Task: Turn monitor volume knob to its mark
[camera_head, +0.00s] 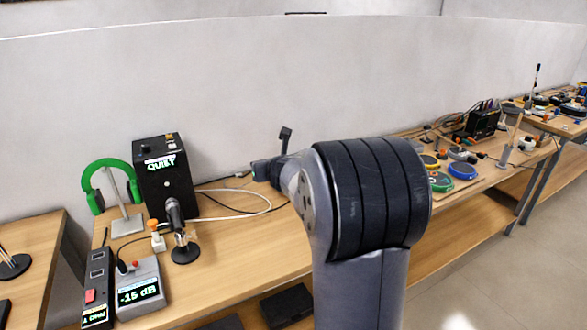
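A black box (164,185) stands on the wooden bench at left, with a lit sign reading "QUIET" and small fittings on top. A grey unit (143,298) with a lit display reading "-15 dB" lies nearer me, with a small red part on its top. Which of these bears the monitor volume knob, and where its mark is, I cannot tell. My arm crosses the middle of the view. Its far end, with my gripper (264,171), points left over the bench, to the right of the black box and apart from it. The fingers are too small and hidden to read.
Green headphones (93,190) hang on a stand left of the black box. A microphone (177,222) stands in front of it. A black strip (98,284) with a red switch lies at the front left. White cable (252,211) loops across the bench. Coloured pads (462,170) lie at right.

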